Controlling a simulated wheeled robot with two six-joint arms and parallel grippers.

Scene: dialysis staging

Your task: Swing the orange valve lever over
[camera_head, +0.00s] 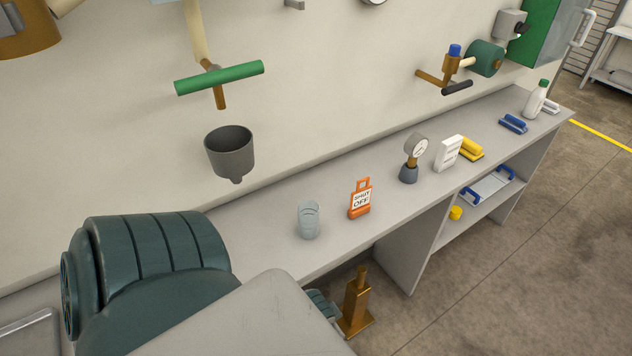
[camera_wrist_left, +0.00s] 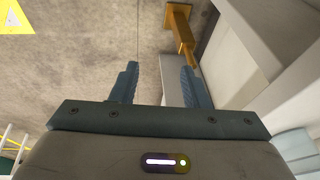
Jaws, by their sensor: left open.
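No lever that I can surely name as the orange valve lever shows. A golden-orange post on a square base (camera_head: 356,305) stands low in front of the bench in the head view; it also shows in the left wrist view (camera_wrist_left: 181,30), beyond the fingertips. I cannot tell whether it is a lever. My left gripper (camera_wrist_left: 160,85) is open and empty, its two fingers spread and apart from the post. In the head view only a bit of it (camera_head: 322,303) shows past my grey arm link. My right gripper is in neither view.
A grey bench (camera_head: 285,255) runs along the wall with a clear cup (camera_head: 309,220), an orange "shut off" tag (camera_head: 360,199) and a gauge (camera_head: 414,152). A green T-handle (camera_head: 219,77) and a brass valve (camera_head: 452,68) are on the wall.

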